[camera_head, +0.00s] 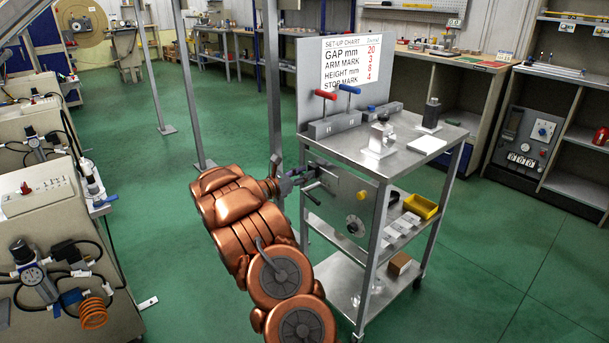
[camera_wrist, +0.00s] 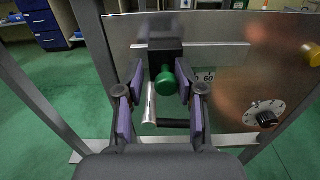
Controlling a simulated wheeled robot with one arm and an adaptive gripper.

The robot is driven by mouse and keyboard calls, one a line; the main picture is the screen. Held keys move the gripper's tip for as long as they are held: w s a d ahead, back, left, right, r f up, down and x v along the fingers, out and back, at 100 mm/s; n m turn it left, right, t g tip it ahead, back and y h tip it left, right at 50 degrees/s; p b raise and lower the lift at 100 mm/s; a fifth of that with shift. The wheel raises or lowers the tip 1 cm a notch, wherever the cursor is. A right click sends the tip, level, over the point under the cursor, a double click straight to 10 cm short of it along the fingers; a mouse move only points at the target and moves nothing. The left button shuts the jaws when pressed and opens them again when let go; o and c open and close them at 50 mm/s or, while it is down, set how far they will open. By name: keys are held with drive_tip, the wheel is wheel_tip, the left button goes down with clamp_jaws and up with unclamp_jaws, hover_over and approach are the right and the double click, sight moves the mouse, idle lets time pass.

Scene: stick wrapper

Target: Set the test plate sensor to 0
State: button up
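The metal test plate (camera_head: 340,205) forms the side panel of a cart; it also fills the right of the wrist view (camera_wrist: 225,105). In the wrist view a green knob (camera_wrist: 167,82) on a dark block sits between the purple fingertips of my gripper (camera_wrist: 161,88), nearer the right one, with a gap at the left. My gripper (camera_head: 290,181) is open at the plate's upper left edge. A silver rod and a black handle (camera_wrist: 174,123) show below the knob. Which part is the sensor, I cannot tell.
A round dial (camera_wrist: 265,113) with a black knob and a yellow knob (camera_wrist: 312,55) are to the right on the plate. The cart top (camera_head: 345,148) holds red and blue T-handles and a set-up chart (camera_head: 350,60). A post (camera_head: 272,90) stands close behind my arm.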

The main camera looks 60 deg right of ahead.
drive_tip(key=shift+o, duration=0.6)
drive_tip(key=shift+s+d, duration=0.1)
drive_tip(key=v, duration=1.2)
